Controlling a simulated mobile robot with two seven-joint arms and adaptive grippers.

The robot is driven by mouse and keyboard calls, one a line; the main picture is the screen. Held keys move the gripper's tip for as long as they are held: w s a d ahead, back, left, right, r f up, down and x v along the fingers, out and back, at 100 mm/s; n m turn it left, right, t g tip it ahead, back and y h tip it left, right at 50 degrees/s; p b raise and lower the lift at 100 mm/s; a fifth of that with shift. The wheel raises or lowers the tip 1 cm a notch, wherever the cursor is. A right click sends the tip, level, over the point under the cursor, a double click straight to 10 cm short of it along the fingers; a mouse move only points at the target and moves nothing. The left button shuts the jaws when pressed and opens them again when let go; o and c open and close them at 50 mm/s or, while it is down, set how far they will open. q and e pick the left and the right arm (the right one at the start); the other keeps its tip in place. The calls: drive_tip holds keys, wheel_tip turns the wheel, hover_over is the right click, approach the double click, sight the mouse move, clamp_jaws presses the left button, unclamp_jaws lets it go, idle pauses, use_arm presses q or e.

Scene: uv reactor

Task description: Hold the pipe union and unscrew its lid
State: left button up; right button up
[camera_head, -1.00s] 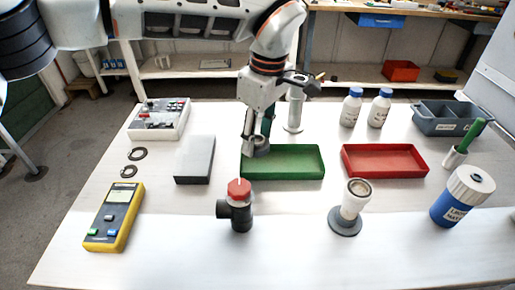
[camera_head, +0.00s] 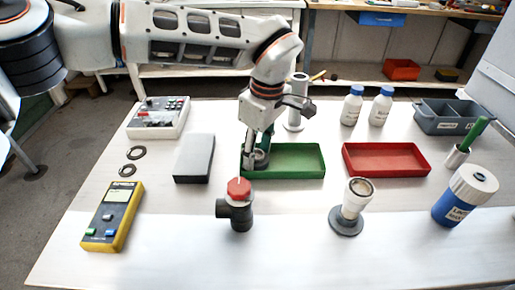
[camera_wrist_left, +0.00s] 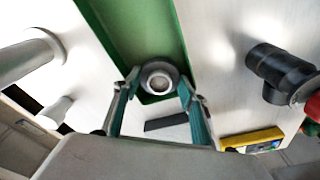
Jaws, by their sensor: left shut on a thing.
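My left gripper (camera_head: 258,156) points down over the left end of the green tray (camera_head: 300,174). It is shut on a dark grey round fitting (camera_head: 262,160), which looks like the pipe union. In the left wrist view, the fitting (camera_wrist_left: 158,76) sits between the fingertips and shows a pale round centre. I cannot tell whether it touches the tray floor or which part of it is the lid. A black tee pipe with a red cap (camera_head: 238,205) stands upright in front of the tray, apart from the gripper. My right gripper is not in view.
A red tray (camera_head: 385,174) lies to the right. A grey block (camera_head: 194,158) and a yellow meter (camera_head: 112,217) lie to the left. A white-topped fitting on a round base (camera_head: 350,207) and a blue jar (camera_head: 463,197) stand at the right. The front table strip is clear.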

sight(261, 155)
use_arm(q)
drive_tip(key=o, duration=1)
drive_tip(key=shift+c, duration=0.2)
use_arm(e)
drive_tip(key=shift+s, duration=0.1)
use_arm(q)
drive_tip(key=shift+r, duration=0.2)
drive_tip(key=shift+r, duration=0.35)
drive_tip(key=r, duration=0.4)
drive_tip(key=r+p, duration=0.1)
drive_tip(key=r, duration=0.2)
drive_tip(key=shift+s+d, duration=0.25)
drive_tip(key=shift+d, duration=0.1)
drive_tip(key=shift+s+d+r+p, duration=0.1)
drive_tip(key=shift+d+r+p, duration=0.1)
drive_tip(key=shift+r, duration=1.1)
drive_tip(key=shift+s+d+r+p, duration=0.1)
drive_tip(key=shift+r+p, duration=0.1)
drive_tip(key=shift+r, duration=1.05)
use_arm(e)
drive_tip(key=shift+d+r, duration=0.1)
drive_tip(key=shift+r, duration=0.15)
